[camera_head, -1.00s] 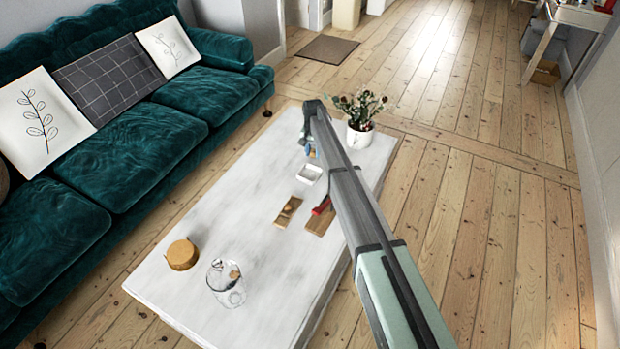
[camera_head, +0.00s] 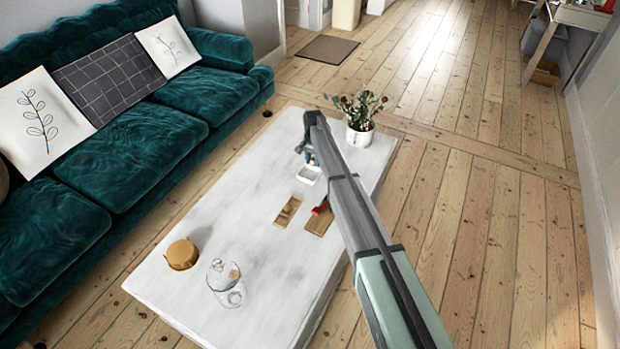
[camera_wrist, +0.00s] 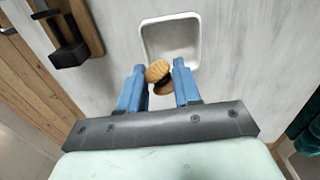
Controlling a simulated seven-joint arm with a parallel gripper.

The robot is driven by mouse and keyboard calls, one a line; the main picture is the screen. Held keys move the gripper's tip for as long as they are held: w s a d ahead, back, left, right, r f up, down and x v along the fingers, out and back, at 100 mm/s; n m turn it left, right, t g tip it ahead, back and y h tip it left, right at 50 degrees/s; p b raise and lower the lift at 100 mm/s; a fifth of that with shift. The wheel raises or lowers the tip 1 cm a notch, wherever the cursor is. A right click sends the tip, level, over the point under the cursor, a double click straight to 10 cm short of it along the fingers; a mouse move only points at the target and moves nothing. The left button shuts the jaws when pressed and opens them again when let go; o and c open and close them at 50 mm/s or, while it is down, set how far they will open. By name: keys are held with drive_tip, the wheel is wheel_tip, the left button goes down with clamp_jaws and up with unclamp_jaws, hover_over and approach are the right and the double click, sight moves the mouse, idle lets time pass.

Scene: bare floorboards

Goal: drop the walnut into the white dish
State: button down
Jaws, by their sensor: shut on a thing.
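The walnut (camera_wrist: 157,71) is light brown and sits between the blue fingertips of my gripper (camera_wrist: 159,84) in the wrist view. My gripper is shut on it. The white dish (camera_wrist: 194,62) is a small square one with a raised rim. In the wrist view the walnut overlaps the dish's near edge, and the dish's inside looks empty where it shows. In the head view the dish (camera_head: 308,176) lies on the table just below my gripper (camera_head: 309,158), which hides its far part. The walnut cannot be made out there.
The dish stands on a pale low table (camera_head: 235,215). Near it are a wooden tray (camera_head: 284,220) and a wooden board (camera_head: 320,226) with a red-and-dark object. A potted plant (camera_head: 360,135) stands behind. A glass jug (camera_head: 222,284) and a round wooden item (camera_head: 182,255) are at the near end.

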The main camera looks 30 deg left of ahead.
drive_tip(key=shift+f, duration=0.7)
drive_tip(key=c, duration=0.7)
unclamp_jaws()
wheel_tip(320, 180, up, 14)
